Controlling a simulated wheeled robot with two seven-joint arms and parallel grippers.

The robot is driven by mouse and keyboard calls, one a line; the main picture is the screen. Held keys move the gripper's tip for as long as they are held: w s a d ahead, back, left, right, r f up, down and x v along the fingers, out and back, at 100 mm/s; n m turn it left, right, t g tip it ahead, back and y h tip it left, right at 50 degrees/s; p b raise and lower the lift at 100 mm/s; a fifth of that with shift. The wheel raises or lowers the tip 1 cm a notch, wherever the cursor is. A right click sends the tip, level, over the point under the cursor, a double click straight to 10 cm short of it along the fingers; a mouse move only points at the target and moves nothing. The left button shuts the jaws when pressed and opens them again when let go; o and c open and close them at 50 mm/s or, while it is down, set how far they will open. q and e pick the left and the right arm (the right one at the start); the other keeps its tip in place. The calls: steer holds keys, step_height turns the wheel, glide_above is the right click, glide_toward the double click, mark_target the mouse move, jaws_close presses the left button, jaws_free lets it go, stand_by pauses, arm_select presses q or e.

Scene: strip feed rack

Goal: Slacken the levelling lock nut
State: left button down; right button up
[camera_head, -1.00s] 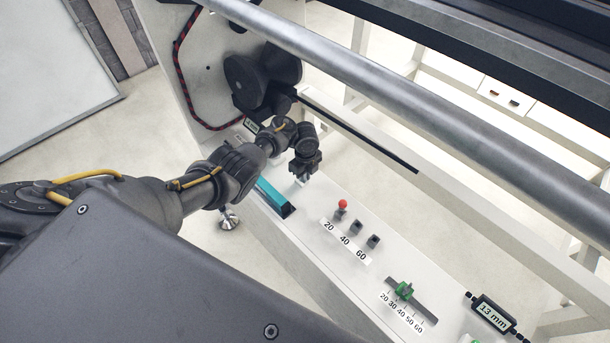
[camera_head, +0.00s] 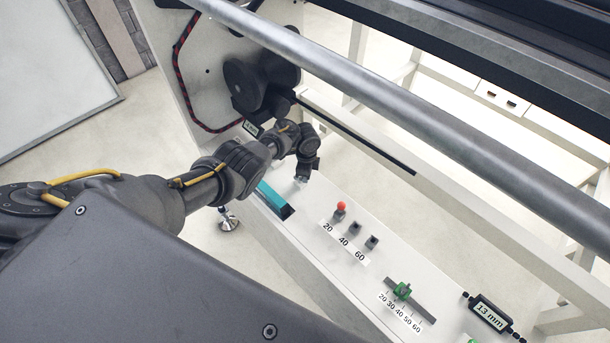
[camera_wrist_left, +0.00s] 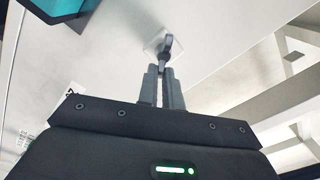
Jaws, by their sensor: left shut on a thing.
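My left gripper (camera_head: 301,180) reaches down to the white panel, just right of a teal-lined slot (camera_head: 272,196). In the left wrist view, its two grey fingers (camera_wrist_left: 164,72) are shut on a small dark grey, lever-like piece (camera_wrist_left: 167,43). This piece stands at a light square plate on the panel. Its lower part is hidden between the fingers, and I cannot tell whether it is the lock nut. A levelling foot (camera_head: 228,222) with a round metal base shows on the floor below the panel's left edge; my arm hides its upper part. My right gripper is not in view.
A red-topped knob (camera_head: 340,207) and two dark square pieces stand by the 20/40/60 label. A green slider (camera_head: 402,291) and a 13 mm display (camera_head: 491,313) lie further right. A long grey roller (camera_head: 420,125) crosses above; black rollers (camera_head: 262,80) are behind the gripper.

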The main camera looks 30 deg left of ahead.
arm_select(q)
steer(key=shift+w+n, duration=0.25)
steer(key=shift+n, duration=0.95)
steer(key=c, duration=1.6)
jaws_free()
steer(key=shift+o, duration=0.2)
step_height(320, 180, up, 11)
steer(key=p, duration=0.4)
steer(key=shift+p, duration=0.3)
steer(key=shift+f, duration=0.1)
